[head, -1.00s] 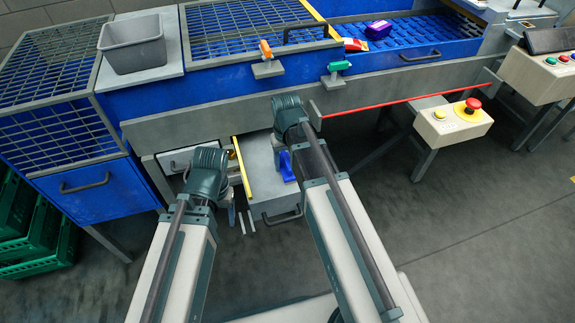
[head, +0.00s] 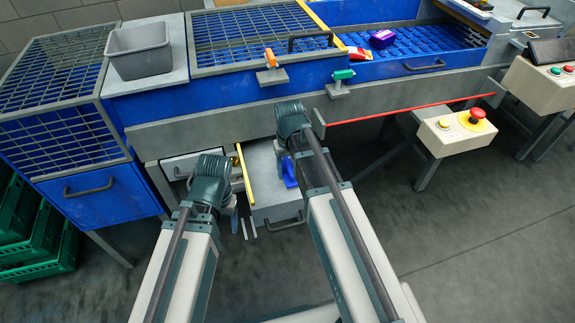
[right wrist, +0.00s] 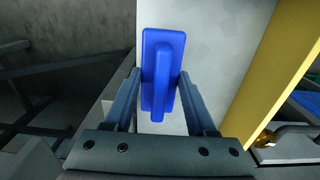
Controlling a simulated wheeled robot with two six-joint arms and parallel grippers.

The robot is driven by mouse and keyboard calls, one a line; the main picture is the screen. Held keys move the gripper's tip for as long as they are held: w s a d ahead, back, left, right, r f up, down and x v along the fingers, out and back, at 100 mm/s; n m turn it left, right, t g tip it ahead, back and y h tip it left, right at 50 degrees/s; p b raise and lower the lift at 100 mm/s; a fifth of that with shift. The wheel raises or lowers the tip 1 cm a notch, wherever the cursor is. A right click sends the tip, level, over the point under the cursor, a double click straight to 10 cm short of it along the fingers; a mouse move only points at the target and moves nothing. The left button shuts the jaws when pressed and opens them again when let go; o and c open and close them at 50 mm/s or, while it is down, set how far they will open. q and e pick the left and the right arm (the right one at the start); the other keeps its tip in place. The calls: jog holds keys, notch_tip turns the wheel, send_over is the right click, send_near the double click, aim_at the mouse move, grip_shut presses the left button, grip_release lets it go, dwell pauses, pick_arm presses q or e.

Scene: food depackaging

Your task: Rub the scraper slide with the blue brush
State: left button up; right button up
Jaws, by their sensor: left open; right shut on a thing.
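The blue brush (head: 289,173) lies against a grey, flat slide surface (head: 262,165) with a yellow strip along its left edge in the head view; I take this surface for the scraper slide. In the right wrist view the brush (right wrist: 163,60) shows its flat blue plate and raised handle over the grey surface (right wrist: 215,45). My right gripper (right wrist: 159,82) is shut on the brush, one finger on each side. Whether the bristles touch the surface is hidden. My left gripper (head: 248,229) is open and empty, its two fingers apart, left of the slide's front end.
Green crates (head: 40,235) stand at left. The floor at right is open.

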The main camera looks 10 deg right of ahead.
jog(key=shift+s+f, duration=0.1)
jog(key=shift+s, duration=0.95)
jog(key=shift+s+d, duration=0.1)
jog(key=shift+s, duration=1.75)
notch_tip(320, 180, up, 6)
jog(key=p, duration=0.6)
jog(key=shift+w, duration=0.1)
notch_tip(320, 180, up, 3)
jog(key=p, duration=0.3)
